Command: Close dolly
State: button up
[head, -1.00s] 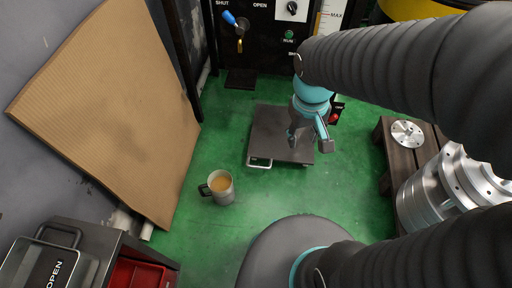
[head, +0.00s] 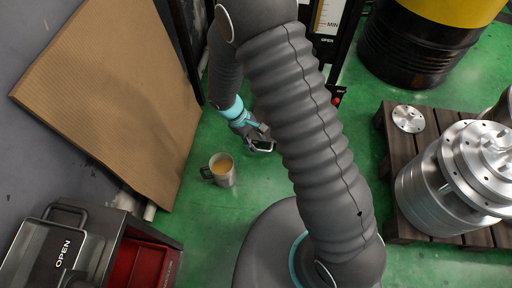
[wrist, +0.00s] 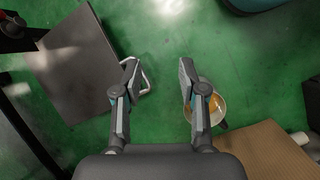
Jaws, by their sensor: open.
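The dolly is a flat dark grey plate on the green floor. It shows in the wrist view (wrist: 78,68) at upper left, with a pale loop handle (wrist: 147,76) on its near edge. In the head view my arm hides the plate. My gripper (wrist: 158,68) is open and empty, its two fingers spread over bare floor. The left finger overlaps the handle in the picture; I cannot tell whether they touch. In the head view my gripper (head: 258,138) is low, left of my arm, above and right of the mug.
A mug of brown drink (head: 221,170) stands on the floor close to my gripper; it shows behind the right finger in the wrist view (wrist: 218,106). Cardboard (head: 120,95) leans at left. A pallet (head: 398,158) with metal parts stands right, a black and yellow drum (head: 405,50) behind.

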jog(key=w+a+f+n+t, duration=0.3)
jog(key=w+a+f+n, duration=0.3)
jog(key=f, duration=0.4)
jog(key=shift+m, duration=0.6)
jog(key=x, duration=0.9)
jog(key=w+x, duration=0.1)
jog(key=x, duration=0.3)
jog(key=shift+w+f, duration=0.1)
jog(key=shift+f, duration=0.25)
jog(key=shift+c, duration=0.2)
grip_shut()
